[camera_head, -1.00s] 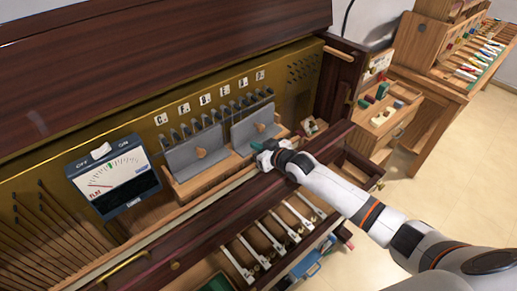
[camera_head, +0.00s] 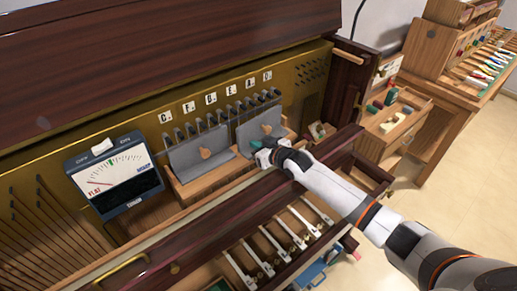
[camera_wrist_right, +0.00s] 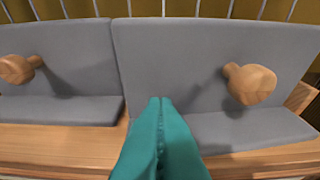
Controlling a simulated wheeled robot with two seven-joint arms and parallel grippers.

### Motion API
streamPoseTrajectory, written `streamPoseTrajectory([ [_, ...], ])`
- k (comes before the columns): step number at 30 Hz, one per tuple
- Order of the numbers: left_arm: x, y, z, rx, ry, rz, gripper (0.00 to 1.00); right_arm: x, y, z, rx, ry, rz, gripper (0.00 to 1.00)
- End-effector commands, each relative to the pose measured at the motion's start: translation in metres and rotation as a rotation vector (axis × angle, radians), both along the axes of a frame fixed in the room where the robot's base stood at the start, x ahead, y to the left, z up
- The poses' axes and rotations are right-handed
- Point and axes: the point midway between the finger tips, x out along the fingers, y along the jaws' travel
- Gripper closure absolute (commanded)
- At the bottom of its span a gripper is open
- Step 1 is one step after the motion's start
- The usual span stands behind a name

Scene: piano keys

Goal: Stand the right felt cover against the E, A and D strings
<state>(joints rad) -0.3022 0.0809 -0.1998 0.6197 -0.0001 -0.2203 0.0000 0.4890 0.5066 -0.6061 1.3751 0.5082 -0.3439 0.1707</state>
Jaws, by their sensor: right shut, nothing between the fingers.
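The right felt cover (camera_head: 258,122) is a grey panel standing upright on a wooden ledge, in front of the strings under the right-hand letter tags. In the right wrist view the right felt cover (camera_wrist_right: 185,55) has a grey foot and a round wooden knob (camera_wrist_right: 248,84) on its right half. Whether its back touches the strings I cannot tell. My right gripper (camera_head: 261,145) has teal fingers. They are closed together and empty, in front of the cover's lower left part and left of the knob, as the right wrist view (camera_wrist_right: 160,104) shows. My left gripper is out of view.
The left felt cover (camera_head: 200,150), also with a knob, stands beside the right one. A dial meter (camera_head: 115,175) is further left. A dark rail (camera_head: 215,215) runs in front, with open compartments of tools below. Drawers and a bench (camera_head: 455,85) stand right.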

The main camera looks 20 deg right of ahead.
Motion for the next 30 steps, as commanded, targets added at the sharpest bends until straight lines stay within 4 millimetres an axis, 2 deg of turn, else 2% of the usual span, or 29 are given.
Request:
streamPoseTrajectory([
  [30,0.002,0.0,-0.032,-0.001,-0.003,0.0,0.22,0.033,0.012,-0.005,-0.001,0.0,0.0,1.0],
])
